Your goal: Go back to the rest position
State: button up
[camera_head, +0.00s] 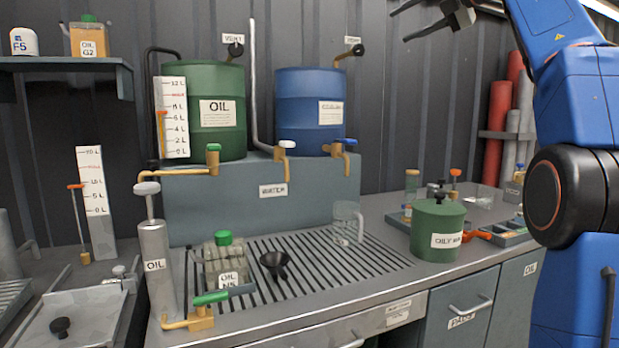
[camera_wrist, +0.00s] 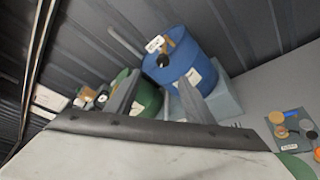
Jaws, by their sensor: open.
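My gripper (camera_head: 428,20) is at the top of the head view, raised high above the bench at the right. Its jaws are apart and nothing is between them. My blue arm fills the right side of the head view. In the wrist view the two fingers of my gripper (camera_wrist: 160,100) stand apart, with the blue drum (camera_wrist: 178,58) and the green drum (camera_wrist: 148,98) beyond and below them. The gripper touches nothing that I can see.
The bench holds a slatted drain (camera_head: 310,262), a clear bottle with a green cap (camera_head: 224,262), a black funnel (camera_head: 273,264), a clear jug (camera_head: 347,222) and a green can (camera_head: 437,232). The blue drum (camera_head: 309,105) and green oil drum (camera_head: 216,130) stand on a grey block (camera_head: 230,215).

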jog(key=s+a+r+m+t+y, duration=0.1)
jog(key=s+a+r+m+t, duration=0.3)
jog(key=r+m+t, duration=0.45)
jog(key=s+d+f+m+g+h, duration=0.1)
jog(key=s+d+f+m+h, duration=0.2)
jog(key=f+m+h, duration=0.5)
jog(key=s+d+f+m+g+h, duration=0.15)
jog(key=d+f+m, duration=0.3)
jog(key=f, duration=0.65)
jog(key=s+d+f+m+h, duration=0.3)
jog(key=s+f+m+h, duration=0.15)
jog(key=f+m, duration=0.4)
jog(key=s+a+f+m+g, duration=0.1)
jog(key=s+f+g, duration=0.4)
jog(key=f, duration=1)
jog(key=s+a+f+m+g, duration=0.15)
jog(key=s+f, duration=0.45)
jog(key=f, duration=0.9)
jog(key=s+a+f+g+y, duration=0.2)
jog(key=s+a+f+g, duration=0.1)
jog(key=s+f, duration=0.6)
jog(key=s+a+f+g+y, duration=0.2)
jog(key=s+a+f+g, duration=0.2)
jog(key=s+f, duration=0.5)
notch_tip(320, 180, down, 4)
jog(key=shift+f+m, duration=0.15)
jog(key=shift+m, duration=0.15)
